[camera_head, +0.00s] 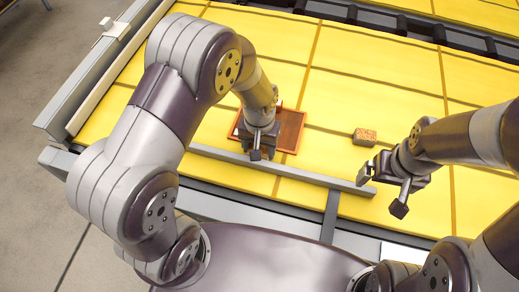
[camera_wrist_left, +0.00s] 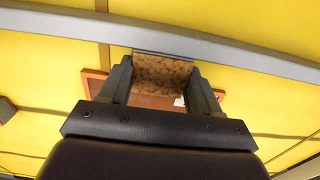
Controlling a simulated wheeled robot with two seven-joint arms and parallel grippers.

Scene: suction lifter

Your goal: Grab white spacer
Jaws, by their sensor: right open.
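My left gripper (camera_head: 257,152) is over an orange-brown tray (camera_head: 291,130), pointing down. In the left wrist view its fingers (camera_wrist_left: 162,82) are on both sides of a brown speckled block (camera_wrist_left: 163,72) and appear closed on it. A small white piece (camera_wrist_left: 180,101) shows beyond the block, at the tray, mostly hidden; I cannot tell if it is the white spacer. My right gripper (camera_head: 382,190) is open and empty, near the grey rail's right end. A second brown speckled block (camera_head: 365,137) lies on the yellow surface, up and left of the right gripper.
A grey rail (camera_head: 310,178) crosses the front of the yellow surface, close to both grippers. A white block-like part (camera_head: 117,30) sits at the left side frame. A dark channel (camera_head: 398,24) runs along the back. The yellow surface between tray and loose block is clear.

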